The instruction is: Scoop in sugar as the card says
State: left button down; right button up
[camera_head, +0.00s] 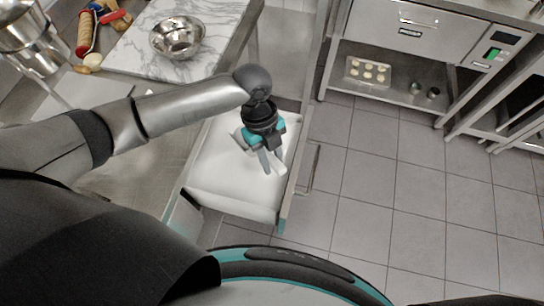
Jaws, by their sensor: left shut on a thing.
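My left gripper (272,167) reaches from the left over a pulled-out bin or drawer (278,226) holding a smooth white mass (228,178), which may be sugar. The gripper points down into the bin and is shut on a small pale thing (281,168), mostly hidden by the fingers; I cannot tell if it is a scoop. A shiny metal bowl (178,37) stands on a marble slab (135,58) at the upper left, apart from the gripper. I cannot make out a card. My right gripper is not in view.
A rolling pin (86,34) and other items lie left of the marble slab. A large metal vessel (30,40) stands at the far upper left. A steel unit (415,38) at the upper right has a tray of pale rounds (367,72) on its shelf. The tiled floor at right is clear.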

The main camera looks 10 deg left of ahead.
pick_arm(q)
jog(key=shift+t+y, duration=0.7)
jog(key=shift+y, duration=0.2)
jog(key=shift+r+p, duration=3.9)
jog(key=shift+p, duration=0.6)
jog(key=shift+w, duration=0.1)
